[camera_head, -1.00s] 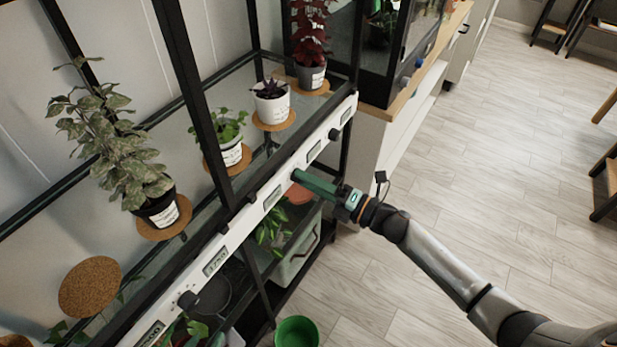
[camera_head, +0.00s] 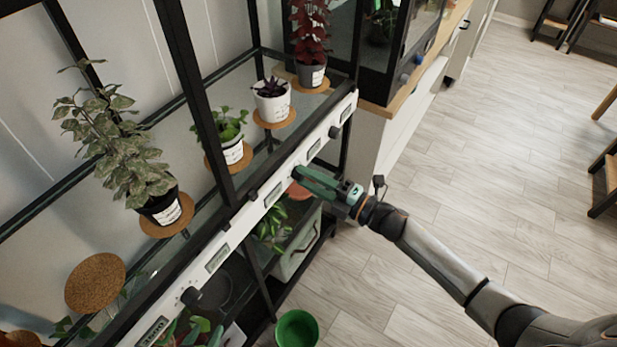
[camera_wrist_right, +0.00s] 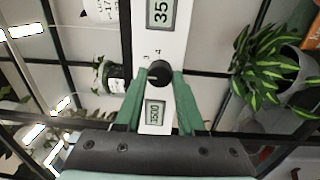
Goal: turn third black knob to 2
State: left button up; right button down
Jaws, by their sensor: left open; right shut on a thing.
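A white control rail (camera_head: 232,232) runs along the shelf's front edge, with black knobs and small displays. My right gripper (camera_head: 300,174) reaches it from the right in the head view. In the right wrist view its green fingers (camera_wrist_right: 158,78) are shut on a black knob (camera_wrist_right: 158,72), one on each side. The digits 3 and 4 show beside this knob; its pointer cannot be read. Other knobs are a near-left one (camera_head: 190,296), a small dark one (camera_head: 253,195) and a far one (camera_head: 335,131). My left gripper is not in view.
Potted plants stand on cork mats on the glass shelf behind the rail, including a large leafy one (camera_head: 162,208). An empty cork mat (camera_head: 95,283) lies at the left. A green pot (camera_head: 297,329) is below.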

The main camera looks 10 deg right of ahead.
jog(key=c, duration=0.5)
grip_release()
jog(key=shift+s, duration=0.1)
jog(key=b+v, duration=0.1)
jog(key=v, duration=1.1)
jog(key=shift+d, duration=0.2)
